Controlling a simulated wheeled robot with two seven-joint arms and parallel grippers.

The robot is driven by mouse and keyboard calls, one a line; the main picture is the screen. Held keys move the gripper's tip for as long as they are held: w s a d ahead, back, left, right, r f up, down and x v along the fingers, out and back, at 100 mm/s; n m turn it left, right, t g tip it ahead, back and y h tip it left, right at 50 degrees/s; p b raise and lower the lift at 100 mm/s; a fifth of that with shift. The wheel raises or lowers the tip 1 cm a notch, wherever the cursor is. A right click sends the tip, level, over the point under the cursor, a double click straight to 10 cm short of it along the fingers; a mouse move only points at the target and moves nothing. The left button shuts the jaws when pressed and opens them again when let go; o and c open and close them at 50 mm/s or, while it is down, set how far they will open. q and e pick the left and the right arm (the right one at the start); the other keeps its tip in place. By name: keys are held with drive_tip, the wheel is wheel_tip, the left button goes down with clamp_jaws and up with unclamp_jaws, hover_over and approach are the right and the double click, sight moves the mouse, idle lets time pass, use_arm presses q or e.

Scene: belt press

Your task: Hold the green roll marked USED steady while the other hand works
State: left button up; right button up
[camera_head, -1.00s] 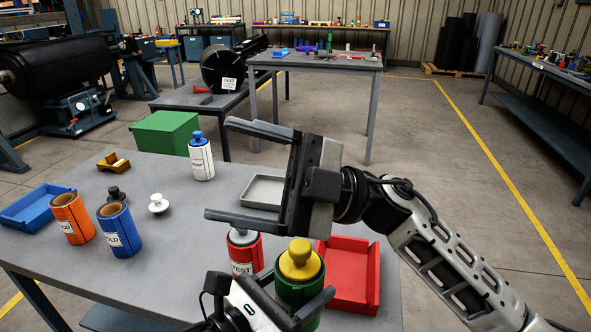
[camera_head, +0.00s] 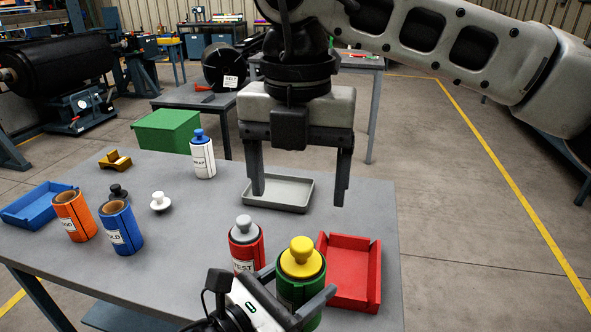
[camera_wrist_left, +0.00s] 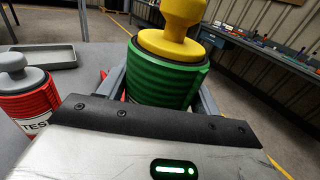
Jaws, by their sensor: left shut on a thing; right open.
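The green roll (camera_head: 300,288) stands upright near the front edge of the grey table, with a yellow knobbed plug (camera_head: 301,258) in its top. Its USED label is not visible. My left gripper (camera_head: 305,300) is shut around the roll's sides; in the left wrist view the green roll (camera_wrist_left: 160,80) sits between its fingers. My right gripper (camera_head: 298,190) is open and empty, pointing down, in front of the grey tray (camera_head: 290,207) in the head view and behind the green roll.
A red roll (camera_head: 246,252) marked TEST with a grey plug stands left of the green roll. A red tray (camera_head: 350,290) lies right. Blue (camera_head: 125,235), orange (camera_head: 72,222) and white (camera_head: 203,160) rolls and a loose white plug (camera_head: 160,202) are farther left. The table's middle is clear.

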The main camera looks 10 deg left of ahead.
sight(297, 242)
wheel_tip(297, 242, down, 11)
idle(0.4)
drive_tip(key=c, duration=1.2)
drive_tip(key=shift+r, duration=0.2)
drive_tip(key=shift+r, duration=0.95)
